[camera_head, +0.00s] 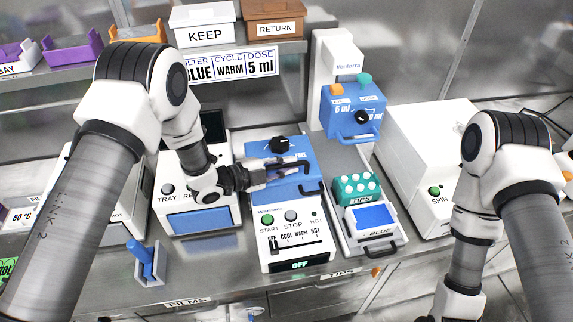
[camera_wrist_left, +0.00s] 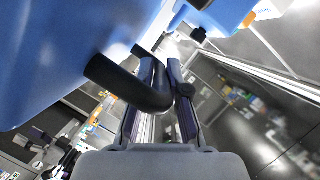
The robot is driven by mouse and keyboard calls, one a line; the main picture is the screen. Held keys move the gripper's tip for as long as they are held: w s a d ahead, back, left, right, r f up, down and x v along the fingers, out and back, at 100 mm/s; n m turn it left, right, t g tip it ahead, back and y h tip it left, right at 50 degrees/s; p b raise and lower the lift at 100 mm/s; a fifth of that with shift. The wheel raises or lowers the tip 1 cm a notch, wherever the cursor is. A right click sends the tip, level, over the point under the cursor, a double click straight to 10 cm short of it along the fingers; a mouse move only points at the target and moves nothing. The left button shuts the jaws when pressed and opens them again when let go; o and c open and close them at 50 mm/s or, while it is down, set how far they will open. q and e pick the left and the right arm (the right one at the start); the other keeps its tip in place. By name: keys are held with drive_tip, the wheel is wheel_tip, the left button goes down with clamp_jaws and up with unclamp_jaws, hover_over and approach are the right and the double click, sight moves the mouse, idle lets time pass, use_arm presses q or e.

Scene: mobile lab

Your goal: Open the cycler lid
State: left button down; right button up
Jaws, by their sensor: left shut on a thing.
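The cycler (camera_head: 295,243) is a white box with START and STOP buttons, a COOL/WARM/HOT slider and a display reading OFF. Its blue lid (camera_head: 290,190) carries a black knob (camera_head: 279,146) and a black bar handle. The lid looks down on the base, but a small gap cannot be ruled out. My left gripper (camera_head: 285,172) reaches over the lid from the left. In the left wrist view, the curved black handle (camera_wrist_left: 125,84) runs from the blue lid in between the fingers (camera_wrist_left: 165,95), which are shut on it. My right gripper is below the picture edge.
Right of the cycler stand a teal TIPS rack (camera_head: 357,188) and a blue-topped tray (camera_head: 372,216). A blue dispenser (camera_head: 352,118) is behind them. A white box with a SPIN button (camera_head: 435,191) is further right. A blue-handled stand (camera_head: 146,262) is at front left.

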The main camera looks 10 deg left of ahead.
sight(281, 146)
use_arm(q)
drive_tip(key=w+r+b, duration=0.1)
drive_tip(key=w+r, duration=0.1)
drive_tip(key=w+a+r+b, duration=0.1)
drive_tip(key=w+r, duration=0.1)
drive_tip(key=w, duration=0.1)
drive_tip(key=w+a+r+b, duration=0.1)
drive_tip(key=w+r, duration=0.1)
drive_tip(key=r, duration=0.1)
drive_tip(key=shift+w+a, duration=0.25)
drive_tip(key=shift+w, duration=0.1)
drive_tip(key=shift+w+a+r, duration=0.15)
drive_tip(key=shift+w+r, duration=0.05)
drive_tip(key=shift+w, duration=0.2)
drive_tip(key=shift+w+a+r, duration=0.15)
drive_tip(key=shift+w+r, duration=0.05)
drive_tip(key=shift+w, duration=0.2)
